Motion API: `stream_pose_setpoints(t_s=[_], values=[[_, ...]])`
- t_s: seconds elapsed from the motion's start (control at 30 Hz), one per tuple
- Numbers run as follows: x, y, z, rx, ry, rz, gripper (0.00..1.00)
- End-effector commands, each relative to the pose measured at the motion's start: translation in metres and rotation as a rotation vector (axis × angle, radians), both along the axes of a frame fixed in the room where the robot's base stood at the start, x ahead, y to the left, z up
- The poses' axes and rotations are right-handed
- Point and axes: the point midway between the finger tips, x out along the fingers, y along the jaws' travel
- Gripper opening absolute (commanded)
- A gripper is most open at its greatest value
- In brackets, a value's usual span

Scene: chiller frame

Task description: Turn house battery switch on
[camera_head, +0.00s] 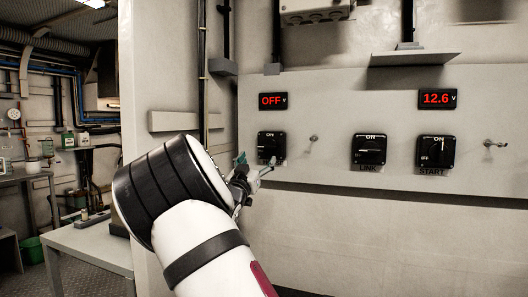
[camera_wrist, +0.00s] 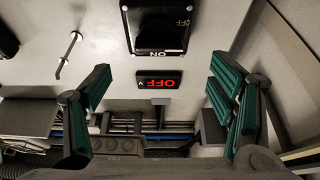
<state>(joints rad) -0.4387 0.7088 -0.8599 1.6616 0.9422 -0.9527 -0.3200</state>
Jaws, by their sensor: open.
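The leftmost black switch (camera_head: 271,145), with ON at its top edge, sits on the pale panel under a red display reading OFF (camera_head: 272,101). Its lower label is hidden behind my gripper (camera_head: 256,163), so I cannot read its name. My gripper is open and empty, in front of the panel by the switch's lower left. In the wrist view the scene is upside down. The switch (camera_wrist: 157,28) is at the top centre and the OFF display (camera_wrist: 158,80) lies between the spread green-padded fingers. Neither finger visibly touches the switch.
Two similar switches, LINK (camera_head: 369,149) and START (camera_head: 434,151), are to the right, with a 12.6 V display (camera_head: 437,99) above START. A small metal lever (camera_head: 313,139) sticks out between the left switch and LINK, another (camera_head: 494,143) at far right. A shelf (camera_head: 415,59) juts out above.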

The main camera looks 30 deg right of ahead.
Motion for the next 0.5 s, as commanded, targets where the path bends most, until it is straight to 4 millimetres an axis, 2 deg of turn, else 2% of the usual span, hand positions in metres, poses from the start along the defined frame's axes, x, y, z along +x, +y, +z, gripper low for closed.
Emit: stream_pose_setpoints(t_s=[0.1, 0.3, 0.5], values=[[0.013, -0.019, 0.009, -0.002, -0.002, -0.003, 0.77], [0.034, -0.045, 0.023, -0.001, -0.002, -0.002, 0.77], [0.045, -0.059, 0.030, 0.000, 0.000, -0.001, 0.77]])
